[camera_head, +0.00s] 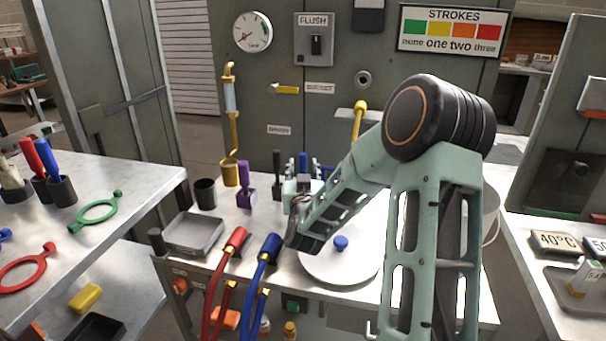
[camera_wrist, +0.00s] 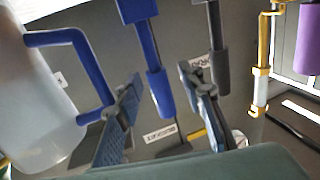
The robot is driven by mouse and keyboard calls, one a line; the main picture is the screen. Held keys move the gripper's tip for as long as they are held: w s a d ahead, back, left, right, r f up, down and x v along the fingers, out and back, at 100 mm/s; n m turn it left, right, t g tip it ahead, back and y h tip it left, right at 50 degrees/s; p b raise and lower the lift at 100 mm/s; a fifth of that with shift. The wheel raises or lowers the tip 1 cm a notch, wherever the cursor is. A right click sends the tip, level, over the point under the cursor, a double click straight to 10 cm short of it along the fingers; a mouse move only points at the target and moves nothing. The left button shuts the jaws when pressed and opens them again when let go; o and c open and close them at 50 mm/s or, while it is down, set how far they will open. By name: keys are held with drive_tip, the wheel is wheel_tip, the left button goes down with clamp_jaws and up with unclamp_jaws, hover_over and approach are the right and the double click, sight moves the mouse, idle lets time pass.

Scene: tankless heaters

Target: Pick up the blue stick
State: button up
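The blue stick (camera_head: 303,162) stands upright at the back of the middle counter, partly hidden by my gripper (camera_head: 303,170). In the wrist view the blue stick (camera_wrist: 147,50) shows near the middle, between the two fingers of my gripper (camera_wrist: 160,76). The fingers are spread, with visible space on both sides of the stick, and do not appear to touch it. I cannot tell how deep the stick is between them.
A dark grey stick (camera_head: 277,163) and a purple stick (camera_head: 244,176) stand to the left. A white container (camera_wrist: 35,100) with a blue handle is on the other side in the wrist view. Red hoses (camera_head: 228,255) and blue hoses (camera_head: 263,260) rise at the counter's front.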

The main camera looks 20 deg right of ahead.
clamp_jaws()
